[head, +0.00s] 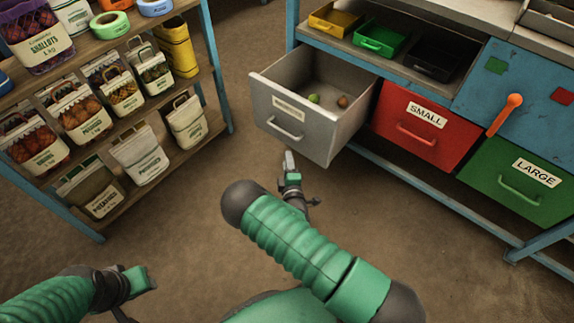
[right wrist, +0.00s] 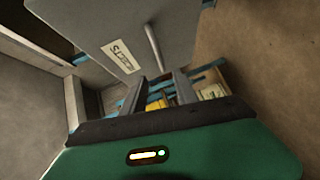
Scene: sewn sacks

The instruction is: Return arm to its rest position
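My right arm reaches forward from the bottom of the head view. Its gripper (head: 290,163) is in front of the pulled-out grey drawer (head: 318,137), beside its lower front edge and apart from the handle (head: 285,130). In the right wrist view two grey fingers (right wrist: 166,88) stand apart with nothing between them, so it looks open. The drawer front (right wrist: 150,30) with its label and handle shows beyond them. My left arm comes in at the lower left; its end (head: 137,281) is over bare floor, and its fingers cannot be made out.
The open drawer holds a small green item (head: 314,98) and a brown one (head: 342,101). A shut red drawer (head: 425,125) and green drawer (head: 515,182) are to its right. A shelf rack (head: 215,100) with sacks stands at left. The floor (head: 190,235) between is clear.

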